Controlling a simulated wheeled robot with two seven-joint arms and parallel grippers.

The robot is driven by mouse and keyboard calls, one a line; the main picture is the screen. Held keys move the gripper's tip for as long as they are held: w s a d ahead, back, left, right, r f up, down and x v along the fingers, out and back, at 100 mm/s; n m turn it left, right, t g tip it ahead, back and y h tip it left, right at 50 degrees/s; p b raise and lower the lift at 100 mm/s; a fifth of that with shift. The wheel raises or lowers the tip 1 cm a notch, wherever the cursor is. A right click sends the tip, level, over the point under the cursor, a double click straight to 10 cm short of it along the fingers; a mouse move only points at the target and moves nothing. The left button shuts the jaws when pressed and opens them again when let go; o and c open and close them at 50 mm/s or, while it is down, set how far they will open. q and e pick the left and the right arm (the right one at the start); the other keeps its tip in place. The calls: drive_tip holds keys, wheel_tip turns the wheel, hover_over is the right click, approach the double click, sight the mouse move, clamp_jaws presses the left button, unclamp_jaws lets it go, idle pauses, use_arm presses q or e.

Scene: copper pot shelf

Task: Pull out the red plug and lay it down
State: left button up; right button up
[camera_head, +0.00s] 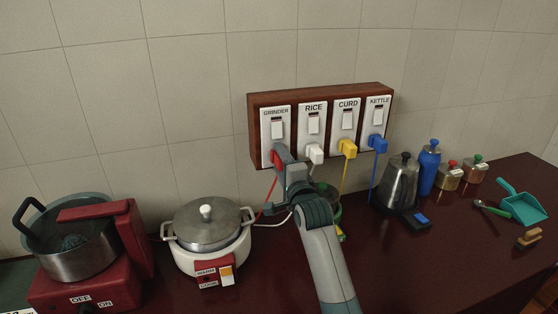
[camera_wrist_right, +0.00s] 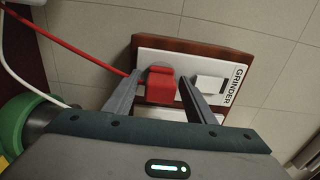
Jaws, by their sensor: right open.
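The red plug (camera_wrist_right: 160,85) sits in the socket of the white GRINDER panel (camera_wrist_right: 215,75), with its red cord running off to the left in the right wrist view. In the head view the GRINDER panel (camera_head: 276,135) is the leftmost on the board, and the plug (camera_head: 273,158) is mostly hidden by my gripper. My right gripper (camera_head: 281,156) is at the plug. In the right wrist view its open fingers (camera_wrist_right: 160,92) stand on either side of the plug, with a gap showing on the right. My left gripper is not in view.
The wooden board (camera_head: 320,92) also carries white (camera_head: 315,153), yellow (camera_head: 348,149) and blue (camera_head: 377,144) plugs. Below stand a white cooker (camera_head: 208,240), a red grinder (camera_head: 85,290) and a kettle (camera_head: 398,185). The dark counter (camera_head: 430,260) is clear at front right.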

drive_tip(key=shift+p, duration=0.4)
idle(0.8)
clamp_jaws()
drive_tip(key=shift+s, duration=0.15)
drive_tip(key=shift+p+v, duration=2.05)
drive_tip(key=shift+v, duration=0.8)
drive_tip(key=shift+f, duration=0.15)
